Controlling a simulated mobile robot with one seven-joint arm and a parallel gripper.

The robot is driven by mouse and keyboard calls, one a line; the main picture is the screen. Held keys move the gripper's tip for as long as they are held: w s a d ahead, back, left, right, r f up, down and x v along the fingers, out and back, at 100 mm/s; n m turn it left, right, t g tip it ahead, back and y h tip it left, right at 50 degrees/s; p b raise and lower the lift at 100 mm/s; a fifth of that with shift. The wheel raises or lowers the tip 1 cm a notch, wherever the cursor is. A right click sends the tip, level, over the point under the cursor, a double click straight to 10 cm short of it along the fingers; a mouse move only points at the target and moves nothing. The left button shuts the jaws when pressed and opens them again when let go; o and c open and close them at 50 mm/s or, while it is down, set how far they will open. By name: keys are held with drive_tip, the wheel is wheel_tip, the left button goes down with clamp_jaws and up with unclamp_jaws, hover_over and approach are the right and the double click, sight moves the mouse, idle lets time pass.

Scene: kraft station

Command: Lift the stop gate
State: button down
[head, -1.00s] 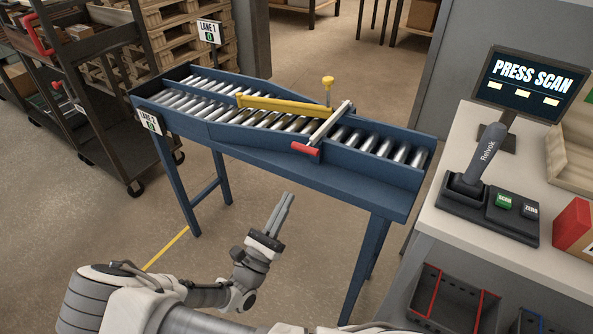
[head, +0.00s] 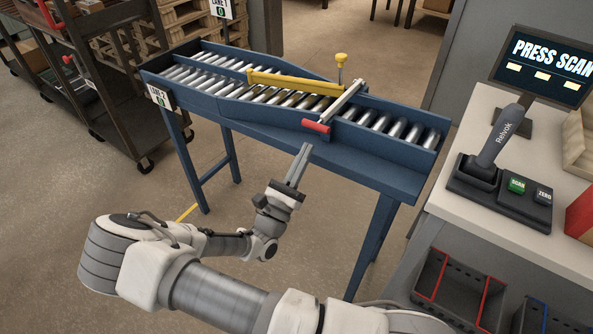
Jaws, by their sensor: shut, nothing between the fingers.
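The stop gate (head: 342,103) is a pale bar with a red handle (head: 316,127) at its near end. It lies across the blue roller conveyor (head: 255,128), right of its middle. My gripper (head: 304,150) is shut and empty. In the picture its fingertips point up, just below and left of the red handle, with a small gap between them. The fingers are in front of the conveyor's near side; I cannot tell the exact depth gap to the handle.
A yellow diverter arm (head: 292,82) and a yellow knob (head: 341,58) sit on the conveyor. A workbench (head: 447,190) with a scanner (head: 497,145), buttons and a screen (head: 543,65) stands at right. A dark cart (head: 128,130) stands at left.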

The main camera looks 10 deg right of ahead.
drive_tip(key=shift+x, duration=1.45)
drive_tip(key=shift+r, duration=0.1)
